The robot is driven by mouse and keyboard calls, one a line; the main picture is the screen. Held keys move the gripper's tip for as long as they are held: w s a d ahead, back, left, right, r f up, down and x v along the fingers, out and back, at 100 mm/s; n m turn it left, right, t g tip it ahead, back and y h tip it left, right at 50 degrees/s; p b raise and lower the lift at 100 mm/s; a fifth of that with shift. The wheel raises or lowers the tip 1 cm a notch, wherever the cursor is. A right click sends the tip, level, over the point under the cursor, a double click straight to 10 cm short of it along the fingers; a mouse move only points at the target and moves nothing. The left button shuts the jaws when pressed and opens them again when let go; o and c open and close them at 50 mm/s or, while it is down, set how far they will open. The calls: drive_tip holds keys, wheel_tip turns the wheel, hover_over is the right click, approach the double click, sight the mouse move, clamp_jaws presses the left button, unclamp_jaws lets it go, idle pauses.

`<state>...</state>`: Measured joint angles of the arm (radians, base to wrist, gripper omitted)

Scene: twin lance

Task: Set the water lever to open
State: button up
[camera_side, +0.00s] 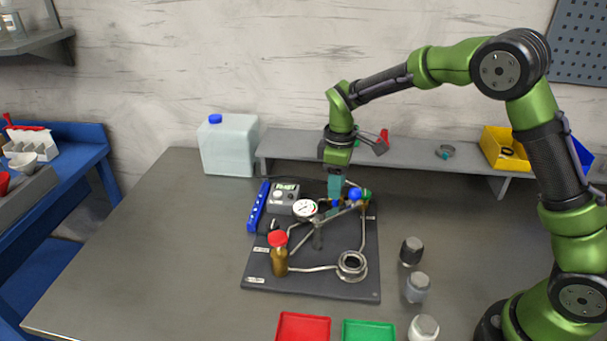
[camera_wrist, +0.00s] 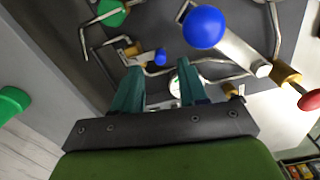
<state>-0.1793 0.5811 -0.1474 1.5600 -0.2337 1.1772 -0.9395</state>
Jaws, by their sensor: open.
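A dark rig board (camera_side: 310,288) on the bench carries metal pipes, a gauge and valves. A blue ball knob (camera_side: 355,194) sits on a metal lever just right of my gripper (camera_side: 335,203). In the wrist view this large blue ball (camera_wrist: 204,27) is on a broad metal lever arm (camera_wrist: 242,52). A smaller blue knob (camera_wrist: 160,57) on a brass fitting shows beyond the gap between my fingers. I cannot read a label telling which is the water lever. My gripper (camera_wrist: 159,77) points down over the rig's far part, its teal fingers apart and empty.
A red knob (camera_wrist: 309,100) and a green knob (camera_wrist: 110,12) lie near. A grey shelf (camera_side: 290,146) runs behind; bench left is clear.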

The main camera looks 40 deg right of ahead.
drive_tip(key=shift+f, duration=2)
drive_tip(key=shift+c, duration=0.3)
clamp_jaws()
